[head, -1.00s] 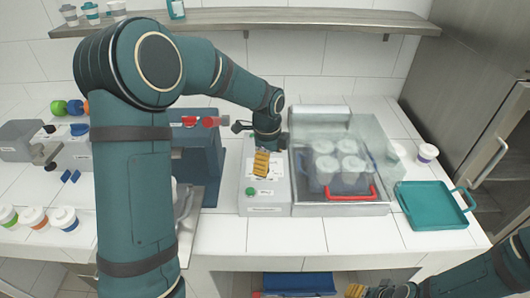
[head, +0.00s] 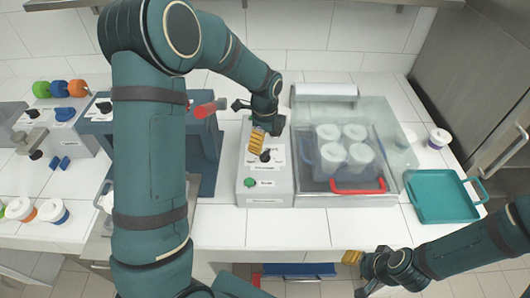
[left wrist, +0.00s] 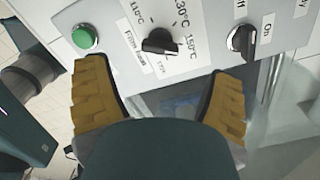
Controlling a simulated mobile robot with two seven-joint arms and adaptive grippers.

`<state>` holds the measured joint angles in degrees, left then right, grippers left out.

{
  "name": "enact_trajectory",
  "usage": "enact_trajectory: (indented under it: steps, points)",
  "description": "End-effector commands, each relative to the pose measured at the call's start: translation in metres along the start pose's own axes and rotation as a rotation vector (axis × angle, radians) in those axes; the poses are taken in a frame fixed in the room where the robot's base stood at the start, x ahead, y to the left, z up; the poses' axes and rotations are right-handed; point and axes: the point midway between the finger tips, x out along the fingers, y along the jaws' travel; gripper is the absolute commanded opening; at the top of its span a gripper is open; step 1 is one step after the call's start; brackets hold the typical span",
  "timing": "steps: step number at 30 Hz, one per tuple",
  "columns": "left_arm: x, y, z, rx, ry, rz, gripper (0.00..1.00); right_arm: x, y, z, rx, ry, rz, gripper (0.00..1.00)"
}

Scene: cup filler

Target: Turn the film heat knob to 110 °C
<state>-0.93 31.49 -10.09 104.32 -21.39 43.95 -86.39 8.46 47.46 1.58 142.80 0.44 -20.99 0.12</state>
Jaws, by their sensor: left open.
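The film heat knob (left wrist: 160,42) is black and sits on the grey-white panel (left wrist: 205,20) among the labels 110, 130 and 150 °C. Its bar lies roughly crosswise in the left wrist view; I cannot tell its exact setting. In the head view a black knob (head: 265,155) shows on the control box (head: 266,198). My left gripper (head: 257,143) is over this box, its yellow fingers (left wrist: 160,75) open and apart on either side of the film heat knob, not touching it. My right gripper (head: 350,257) is low in front of the counter; its jaw state is unclear.
A green button (left wrist: 85,37) is left of the knob and a black on/off knob (left wrist: 240,40) is right. A clear-lidded case (head: 390,150) with several white cups and a red handle (head: 358,186) adjoins the box. A teal tray (head: 443,202) lies farther right.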

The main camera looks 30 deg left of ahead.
Motion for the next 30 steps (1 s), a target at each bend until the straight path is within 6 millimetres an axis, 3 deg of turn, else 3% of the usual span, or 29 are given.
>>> enact_trajectory:
  steps: [3,9,15,23,25,29,30]
  points:
    - [0.024,0.0,-0.001,0.001,0.0,0.003,0.83,0.001,0.0,0.0,0.0,0.0,0.0,0.47]
    - [0.051,0.0,0.0,0.0,0.001,0.001,0.83,0.002,0.001,0.0,0.0,0.0,0.001,0.47]
    - [0.062,0.0,0.0,0.0,0.001,-0.001,0.83,0.003,0.001,0.0,0.0,0.0,0.001,0.47]
    - [0.063,0.0,0.0,0.0,0.001,-0.001,0.83,0.003,0.001,0.0,0.0,0.0,0.001,0.47]
    - [0.063,0.0,0.0,0.0,0.001,-0.001,0.65,0.003,0.001,0.0,0.0,0.0,0.001,0.47]
    - [0.062,0.0,0.0,0.0,0.001,-0.001,0.19,0.003,0.001,0.0,0.0,0.0,0.001,0.47]
    - [0.062,0.0,0.0,0.0,0.001,-0.001,0.13,0.003,0.001,0.0,0.0,0.0,0.001,0.47]
